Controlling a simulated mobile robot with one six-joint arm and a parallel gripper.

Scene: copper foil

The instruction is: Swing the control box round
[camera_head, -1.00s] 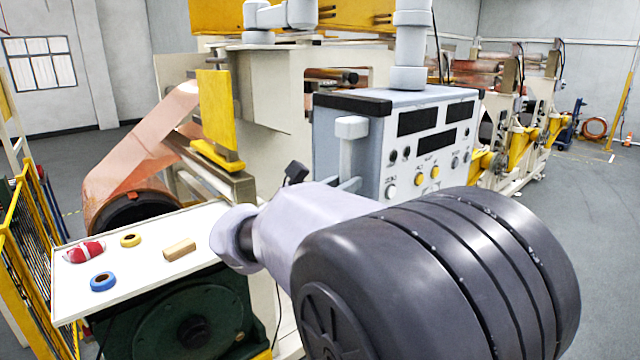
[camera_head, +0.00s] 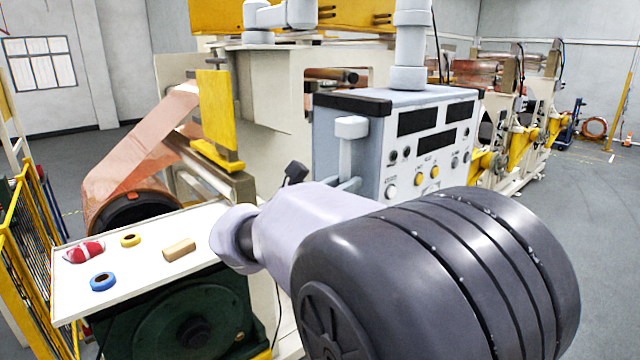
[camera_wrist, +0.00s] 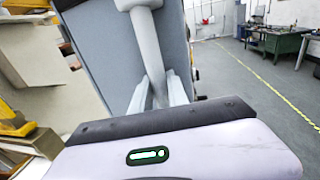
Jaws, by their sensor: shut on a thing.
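The control box (camera_head: 430,96) is a grey cabinet with black displays and several knobs on its front. It hangs from a light grey post (camera_head: 410,45). A pale upright handle (camera_head: 346,152) stands on its left side. In the wrist view the box's blue-grey side (camera_wrist: 95,50) fills the upper middle, with the handle (camera_wrist: 147,40) running down it. My gripper (camera_wrist: 160,93) is shut on the lower part of this handle. In the head view my own arm hides most of the gripper and the box's lower left.
A white-topped table (camera_head: 140,268) at the lower left holds a red-and-white item (camera_head: 85,252), yellow and blue rings and a tan block. A copper foil roll (camera_head: 125,205) and machine frame stand behind. Open floor (camera_head: 590,220) lies to the right.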

